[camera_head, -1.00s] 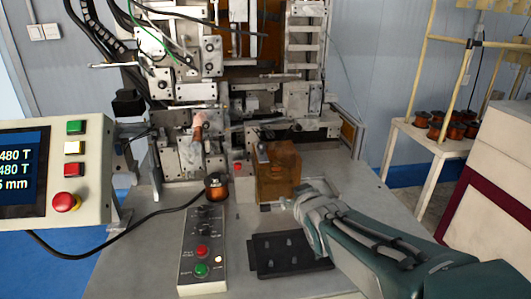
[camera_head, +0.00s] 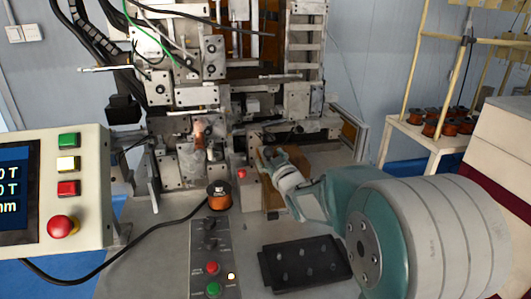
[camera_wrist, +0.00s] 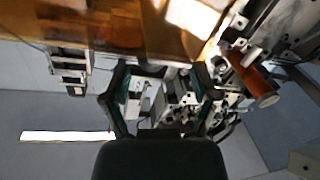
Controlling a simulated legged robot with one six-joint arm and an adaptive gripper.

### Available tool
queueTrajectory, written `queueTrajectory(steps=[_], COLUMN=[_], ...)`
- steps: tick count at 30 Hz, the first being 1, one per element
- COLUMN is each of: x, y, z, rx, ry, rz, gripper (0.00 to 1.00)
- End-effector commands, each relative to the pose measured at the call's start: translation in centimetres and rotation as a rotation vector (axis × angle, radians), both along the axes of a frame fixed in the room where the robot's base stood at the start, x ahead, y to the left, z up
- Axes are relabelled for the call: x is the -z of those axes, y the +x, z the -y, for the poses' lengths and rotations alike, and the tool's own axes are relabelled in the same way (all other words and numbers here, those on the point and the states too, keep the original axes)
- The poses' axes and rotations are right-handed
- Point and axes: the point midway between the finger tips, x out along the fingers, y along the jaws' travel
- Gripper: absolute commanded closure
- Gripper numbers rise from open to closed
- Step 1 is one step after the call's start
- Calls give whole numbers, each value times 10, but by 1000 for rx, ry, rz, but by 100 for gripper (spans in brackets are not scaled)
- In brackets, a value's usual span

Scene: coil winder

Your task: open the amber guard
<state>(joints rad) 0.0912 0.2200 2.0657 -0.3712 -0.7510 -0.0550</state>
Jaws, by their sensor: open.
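The amber guard (camera_head: 270,197) is a translucent orange-brown box at the right front of the winder. In the head view my gripper and forearm cover most of it. In the wrist view the guard (camera_wrist: 90,28) fills the upper left, with a bright glare on it. My gripper (camera_wrist: 160,78) is open, its two fingers spread just below the guard's edge. Nothing shows clearly between the fingers. In the head view my gripper (camera_head: 270,160) is at the guard's upper part. I cannot tell whether it touches the guard.
A copper spool (camera_head: 219,195) stands left of the guard. A button panel (camera_head: 212,262) and a black tray (camera_head: 305,263) lie in front. The display console (camera_head: 65,190) is at the left. A shelf with several spools (camera_head: 445,125) stands at the right.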

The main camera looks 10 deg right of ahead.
Motion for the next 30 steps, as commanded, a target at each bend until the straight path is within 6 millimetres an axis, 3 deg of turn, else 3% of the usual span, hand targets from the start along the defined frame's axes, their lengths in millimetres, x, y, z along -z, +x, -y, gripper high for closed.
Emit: queueTrajectory(steps=[6, 17, 22, 23, 30], x=[1, 0, 0, 0, 1], y=[29, 36, 35, 36, 36], z=[-2, -5, -5, -6, -3], rx=[0, 1, 0, 0, 1], ry=[2, 0, 0, 0, 0], rz=[-1, -1, -1, -1, -2], gripper=[23, 23, 94, 100, 100])
